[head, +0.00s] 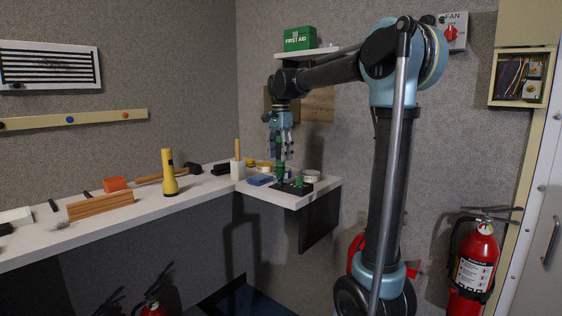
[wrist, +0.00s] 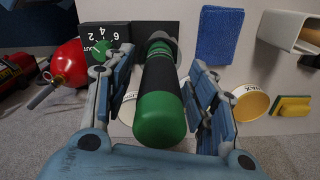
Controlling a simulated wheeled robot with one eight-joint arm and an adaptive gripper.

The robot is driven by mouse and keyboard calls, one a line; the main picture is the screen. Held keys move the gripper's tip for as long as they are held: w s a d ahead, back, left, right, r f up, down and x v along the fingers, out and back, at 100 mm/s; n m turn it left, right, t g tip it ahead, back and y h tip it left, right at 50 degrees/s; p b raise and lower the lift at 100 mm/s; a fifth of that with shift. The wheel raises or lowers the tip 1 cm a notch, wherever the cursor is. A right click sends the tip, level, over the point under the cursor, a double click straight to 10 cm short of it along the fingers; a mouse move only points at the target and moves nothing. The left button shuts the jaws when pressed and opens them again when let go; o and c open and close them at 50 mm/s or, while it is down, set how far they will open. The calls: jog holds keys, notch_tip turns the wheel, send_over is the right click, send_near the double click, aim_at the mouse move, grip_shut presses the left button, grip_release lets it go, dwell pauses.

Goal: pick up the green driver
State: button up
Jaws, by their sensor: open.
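The green driver (wrist: 160,98) has a thick handle with a green butt and a black grip. In the wrist view it points toward the camera, between the two fingers of my gripper (wrist: 152,76), with a gap visible at the right finger. My gripper is open. In the head view my gripper (head: 281,154) hangs fingers down over the far end of the counter, and the driver (head: 281,170) shows just below and between the fingers. The driver seems to stand upright at the black dial plate (wrist: 117,36); its lower end is hidden.
Beside the driver are a green knob (head: 299,182), a blue cloth (wrist: 218,36), a round tin (wrist: 250,103) and a yellow-green sponge (wrist: 293,106). A white holder (head: 238,171) with a wooden handle and a yellow flashlight (head: 169,174) stand further left. A shelf (head: 305,52) is above.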

grip_shut()
notch_tip(320, 180, up, 10)
jog(key=shift+r, duration=0.1)
dwell(0.7)
